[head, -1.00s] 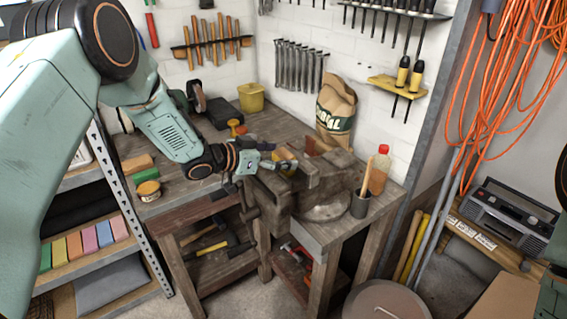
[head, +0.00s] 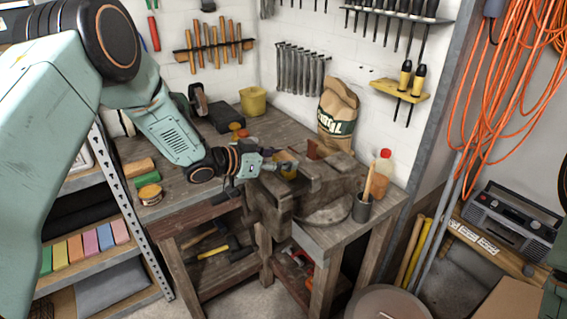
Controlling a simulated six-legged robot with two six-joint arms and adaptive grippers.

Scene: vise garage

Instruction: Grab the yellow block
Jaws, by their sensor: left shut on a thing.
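My left gripper (head: 284,168) reaches over the workbench (head: 185,190) from the left, at the vise (head: 300,195). It is shut on the yellow block (head: 289,174), of which only a small part shows between and below the fingers. The rest of the block is hidden by the gripper. The block is beside the vise's jaws; I cannot tell whether it touches them. My right gripper is out of view.
A red piece (head: 313,150) stands at the vise.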

